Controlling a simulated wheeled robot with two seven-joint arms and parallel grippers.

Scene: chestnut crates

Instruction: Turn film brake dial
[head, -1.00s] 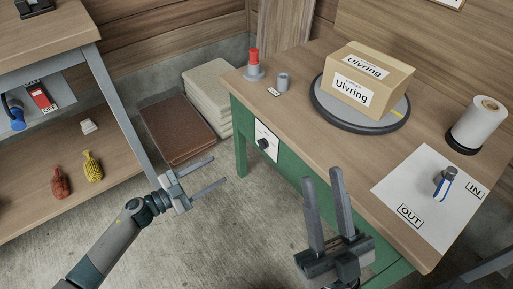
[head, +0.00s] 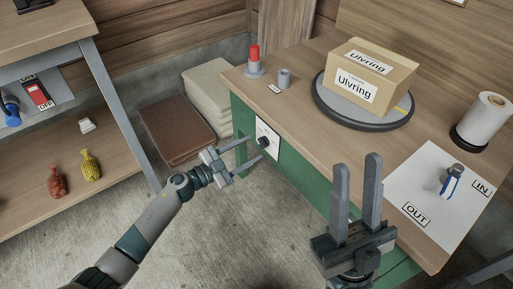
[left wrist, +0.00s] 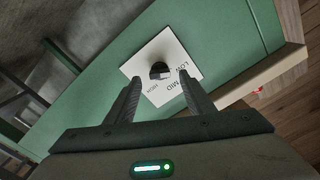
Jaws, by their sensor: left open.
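The film brake dial (head: 264,142) is a small black knob on a white plate (head: 268,131) on the table's green front. In the left wrist view the dial (left wrist: 160,71) shows between the fingers, on its plate (left wrist: 178,53) with the words LOW, MID and a third that is hard to read. My left gripper (head: 254,148) is open, its fingertips close to the dial, one to each side; I cannot tell whether they touch it. It also shows in the left wrist view (left wrist: 158,88). My right gripper (head: 357,172) is open and empty, fingers up, before the table's front edge.
On the table (head: 300,108) stand a box (head: 384,72) on a round turntable (head: 330,112), a red-topped beacon (head: 254,62), a grey cylinder (head: 285,78) and a white roll (head: 484,122). A shelf (head: 105,158) stands left. Stacked slabs (head: 178,130) lie on the floor between.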

